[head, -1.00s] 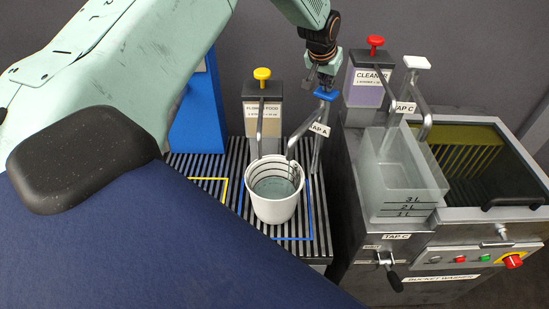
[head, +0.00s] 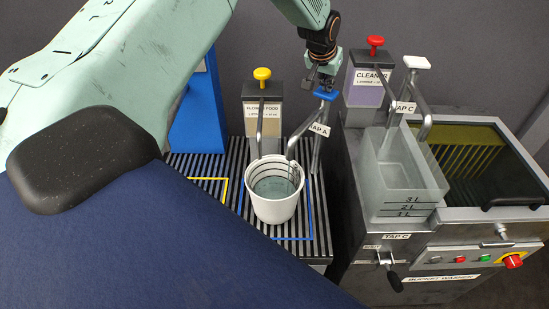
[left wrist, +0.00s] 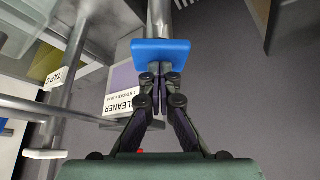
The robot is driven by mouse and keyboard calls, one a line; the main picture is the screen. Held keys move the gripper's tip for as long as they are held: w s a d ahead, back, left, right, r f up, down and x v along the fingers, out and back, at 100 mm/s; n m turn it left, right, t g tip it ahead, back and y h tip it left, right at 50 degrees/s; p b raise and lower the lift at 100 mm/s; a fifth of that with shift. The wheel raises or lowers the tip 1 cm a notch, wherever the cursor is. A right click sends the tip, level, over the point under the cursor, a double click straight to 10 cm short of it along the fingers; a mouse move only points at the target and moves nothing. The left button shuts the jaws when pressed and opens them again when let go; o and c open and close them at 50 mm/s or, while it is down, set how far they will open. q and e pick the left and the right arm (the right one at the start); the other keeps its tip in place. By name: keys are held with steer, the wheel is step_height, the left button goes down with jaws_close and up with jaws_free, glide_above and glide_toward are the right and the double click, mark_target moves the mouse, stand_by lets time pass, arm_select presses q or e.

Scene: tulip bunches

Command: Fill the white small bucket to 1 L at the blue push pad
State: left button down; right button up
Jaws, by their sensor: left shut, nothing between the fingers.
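The white small bucket (head: 274,208) stands upright on the striped grating inside the blue outline, under the spout of tap A. Water (head: 273,187) shows inside it, with dark level lines on the inner wall; I cannot read which line the water meets. The blue push pad (head: 326,95) tops the tap A post. My left gripper (head: 322,86) is shut and empty, right at the pad. In the left wrist view the closed fingertips (left wrist: 160,106) reach toward the blue pad (left wrist: 161,54); whether they press it I cannot tell. My right gripper is not in view.
A flower food dispenser (head: 262,113) with a yellow knob stands behind the bucket. To the right are a cleaner dispenser (head: 367,82), white-topped tap C (head: 416,63), a clear graduated tank (head: 398,170) and the bucket washer (head: 450,260).

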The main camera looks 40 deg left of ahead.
arm_select(q)
step_height(320, 180, up, 6)
steer(key=p, duration=0.5)
steer(key=shift+r, duration=0.1)
steer(key=shift+w, duration=0.1)
stand_by(0.3)
